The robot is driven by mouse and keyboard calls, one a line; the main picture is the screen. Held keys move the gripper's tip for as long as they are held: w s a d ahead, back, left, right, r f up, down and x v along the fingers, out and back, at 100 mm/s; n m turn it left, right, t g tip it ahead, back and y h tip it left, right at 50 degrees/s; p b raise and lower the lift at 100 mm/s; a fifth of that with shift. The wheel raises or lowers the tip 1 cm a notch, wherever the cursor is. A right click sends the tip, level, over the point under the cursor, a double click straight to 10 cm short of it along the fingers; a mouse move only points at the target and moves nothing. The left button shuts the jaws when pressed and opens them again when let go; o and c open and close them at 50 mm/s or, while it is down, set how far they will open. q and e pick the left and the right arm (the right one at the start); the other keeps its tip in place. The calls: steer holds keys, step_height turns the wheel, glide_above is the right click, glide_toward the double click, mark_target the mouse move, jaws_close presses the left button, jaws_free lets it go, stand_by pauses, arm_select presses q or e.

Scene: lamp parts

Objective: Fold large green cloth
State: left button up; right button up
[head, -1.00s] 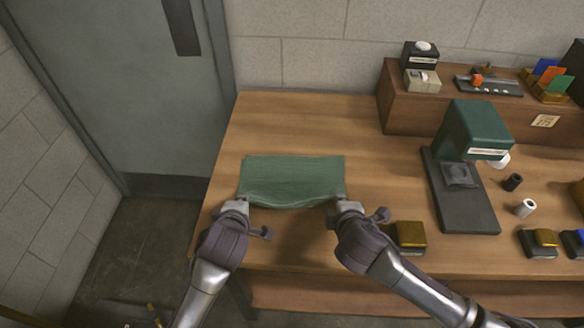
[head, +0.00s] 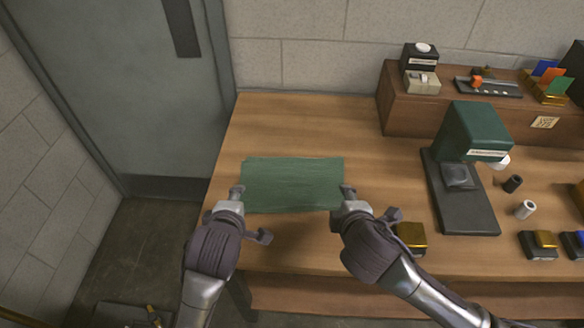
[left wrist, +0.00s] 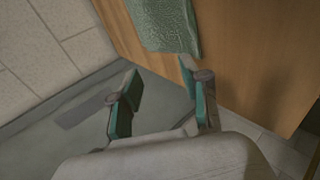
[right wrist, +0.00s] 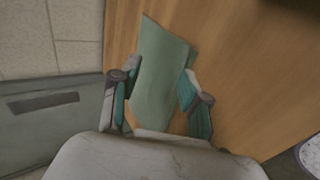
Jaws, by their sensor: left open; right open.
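The green cloth (head: 292,184) lies flat on the wooden table as a neat rectangle. In the left wrist view part of the cloth (left wrist: 168,24) shows at the top, beyond the fingers. In the right wrist view the cloth (right wrist: 160,78) extends away between and beyond the fingers. My left gripper (head: 237,191) is open at the cloth's near left corner; its fingers (left wrist: 160,98) hold nothing. My right gripper (head: 348,191) is open at the cloth's near right corner; its fingers (right wrist: 158,90) are spread, and I cannot tell whether they touch the cloth.
A green and black lamp-like machine (head: 472,135) stands on a dark base to the right. A gold-topped block (head: 411,235) sits close to my right arm. A wooden shelf (head: 420,115) with small items is at the back right. The table behind the cloth is clear.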

arm_select(q)
steer(key=s+r, duration=0.3)
steer(key=shift+r, duration=0.3)
arm_select(e)
steer(key=s+r, duration=0.3)
steer(key=shift+r, duration=0.3)
arm_select(q)
steer(key=shift+w, duration=0.1)
arm_select(e)
steer(key=shift+w, duration=0.1)
